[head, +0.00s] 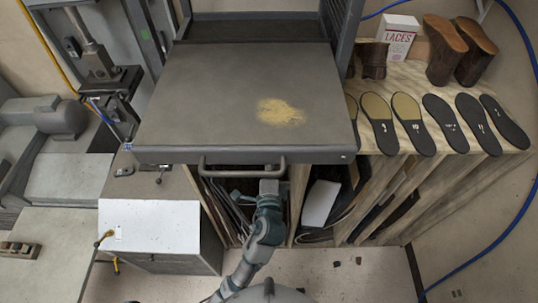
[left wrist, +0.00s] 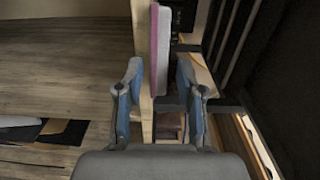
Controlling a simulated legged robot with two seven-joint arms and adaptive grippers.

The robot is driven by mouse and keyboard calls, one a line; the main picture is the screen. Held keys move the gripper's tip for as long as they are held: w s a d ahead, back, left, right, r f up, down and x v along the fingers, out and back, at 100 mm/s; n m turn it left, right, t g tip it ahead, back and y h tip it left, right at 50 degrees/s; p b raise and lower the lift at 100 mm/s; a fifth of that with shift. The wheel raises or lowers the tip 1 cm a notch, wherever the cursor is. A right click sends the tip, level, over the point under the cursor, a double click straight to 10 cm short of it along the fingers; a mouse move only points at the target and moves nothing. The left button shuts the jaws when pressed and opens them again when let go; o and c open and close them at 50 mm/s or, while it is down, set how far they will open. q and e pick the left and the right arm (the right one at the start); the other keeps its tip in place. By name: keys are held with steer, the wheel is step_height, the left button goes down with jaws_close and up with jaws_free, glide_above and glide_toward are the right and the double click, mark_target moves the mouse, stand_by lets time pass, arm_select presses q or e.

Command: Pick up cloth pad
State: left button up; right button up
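A thin pad (left wrist: 163,45), pale grey on one face and pink on the other, stands edge-on in the left wrist view; I take it to be the cloth pad. My left gripper (left wrist: 158,78) is open, with a finger on each side of the pad's near end and visible gaps to both. I cannot tell how far the pad reaches between the fingers. In the head view my arm reaches into the compartment under the grey bench top, and the bench edge hides the fingers. My right gripper is not in view.
The grey bench top (head: 210,85) and its handle (head: 242,174) overhang the compartment. A wooden divider (left wrist: 142,60) stands close left of the pad. A pale panel (head: 320,203) leans in the neighbouring compartment. Several soles (head: 446,120), boots (head: 443,48) and a laces box (head: 398,36) stand at right.

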arm_select(q)
steer(key=shift+w+a, duration=0.45)
steer(key=shift+w, duration=0.3)
steer(key=shift+d, duration=0.25)
jaws_close()
steer(key=shift+d+r, duration=0.1)
steer(key=shift+r, duration=0.05)
